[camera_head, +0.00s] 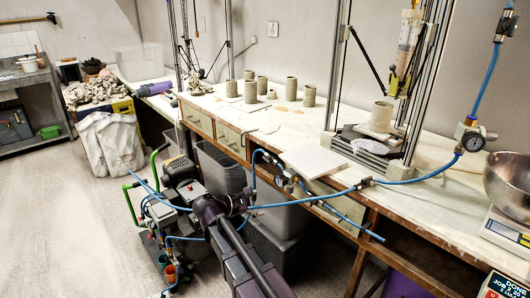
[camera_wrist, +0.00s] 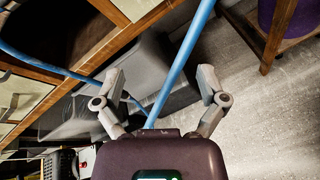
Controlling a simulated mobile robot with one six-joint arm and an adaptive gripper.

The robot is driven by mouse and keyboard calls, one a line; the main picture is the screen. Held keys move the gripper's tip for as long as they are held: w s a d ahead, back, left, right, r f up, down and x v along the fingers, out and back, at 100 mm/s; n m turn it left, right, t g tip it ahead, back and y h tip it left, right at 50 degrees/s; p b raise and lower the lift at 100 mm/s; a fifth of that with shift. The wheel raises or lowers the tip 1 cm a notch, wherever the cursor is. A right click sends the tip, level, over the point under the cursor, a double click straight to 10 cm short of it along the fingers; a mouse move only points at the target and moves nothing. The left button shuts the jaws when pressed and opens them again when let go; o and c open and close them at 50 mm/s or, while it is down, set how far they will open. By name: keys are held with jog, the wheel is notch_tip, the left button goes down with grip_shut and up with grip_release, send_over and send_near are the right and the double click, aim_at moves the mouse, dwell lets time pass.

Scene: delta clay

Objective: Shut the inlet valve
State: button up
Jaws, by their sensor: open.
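Small brass-and-dark valve fittings (camera_head: 287,181) sit on the blue hose along the bench front, and another fitting (camera_head: 366,183) is farther right. A valve with a dark handle (camera_head: 507,23) hangs at the top right. I cannot tell which is the inlet valve. A pressure gauge (camera_head: 473,141) is on the line at the right. My gripper (camera_wrist: 160,76) is open in the wrist view, with a blue hose (camera_wrist: 188,50) running between or behind its fingers. No valve shows clearly there. In the head view my arm crosses the lower middle; its fingers cannot be made out.
The long bench (camera_head: 440,212) carries clay cylinders (camera_head: 309,95), a white slab (camera_head: 313,161) and a metal bowl (camera_head: 508,184). A compressor unit with green pipes (camera_head: 130,205) stands beside my arm. Grey bins (camera_head: 285,217) sit under the bench.

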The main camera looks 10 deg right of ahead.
aim_at(265, 160)
jog(key=w+a+r+n+t+h+p, duration=0.2)
jog(key=a+r+n, duration=0.3)
jog(key=r, duration=0.5)
jog(key=w+a+t, duration=0.1)
jog(key=a, duration=0.1)
jog(key=shift+a+t+h, duration=0.3)
jog(key=shift+h, duration=0.1)
jog(key=shift+w+d, duration=0.1)
jog(key=shift+w, duration=0.05)
jog(key=shift+x, duration=6.8)
jog(key=c, duration=1.2)
